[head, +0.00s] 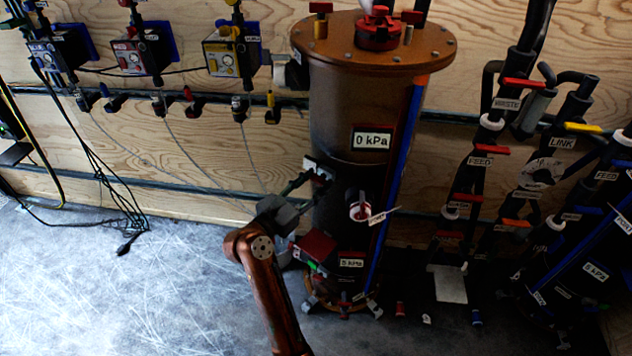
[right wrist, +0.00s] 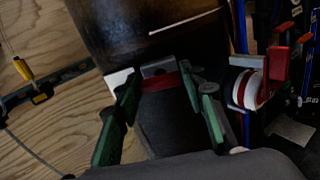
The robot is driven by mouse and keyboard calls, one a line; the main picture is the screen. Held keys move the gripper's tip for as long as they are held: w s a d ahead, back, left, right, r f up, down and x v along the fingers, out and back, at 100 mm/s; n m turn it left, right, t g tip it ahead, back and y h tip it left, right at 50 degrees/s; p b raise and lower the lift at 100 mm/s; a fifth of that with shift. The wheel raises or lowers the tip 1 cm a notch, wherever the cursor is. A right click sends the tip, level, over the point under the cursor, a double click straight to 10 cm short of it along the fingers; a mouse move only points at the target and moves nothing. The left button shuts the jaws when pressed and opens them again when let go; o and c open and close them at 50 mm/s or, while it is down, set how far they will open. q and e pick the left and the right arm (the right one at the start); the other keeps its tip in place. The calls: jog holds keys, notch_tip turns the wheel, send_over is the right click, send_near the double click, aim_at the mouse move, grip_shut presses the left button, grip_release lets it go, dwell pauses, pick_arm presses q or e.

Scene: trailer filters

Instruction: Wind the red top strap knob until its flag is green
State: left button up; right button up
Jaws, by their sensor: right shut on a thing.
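The dark upright filter tank (head: 345,110) stands in the middle of the head view. My right gripper (head: 322,175) is at its left side, below the 0 kPa label. In the right wrist view its green fingers (right wrist: 161,82) stand on both sides of a small red part, taken as the red top strap knob (right wrist: 160,83), and are shut on it. A grey bracket (right wrist: 158,68) sits just beyond, against the tank wall. In the head view the knob is mostly hidden by the gripper. I cannot make out the flag's colour. My left gripper is not in view.
A red-and-white valve (head: 360,211) sticks out just right of the gripper. A red box (head: 318,246) with a green spot is below. Pipes with coloured handles (head: 488,150) crowd the right. The floor at left is mostly clear, with black cables (head: 103,190).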

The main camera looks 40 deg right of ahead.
jog(key=o, duration=1)
jog(key=shift+w+a+r, duration=0.1)
jog(key=shift+c, duration=0.2)
jog(key=shift+o, duration=1)
jog(key=s+a, duration=0.1)
jog(key=a, duration=0.6)
jog(key=shift+s+a, duration=0.15)
jog(key=shift+s, duration=0.1)
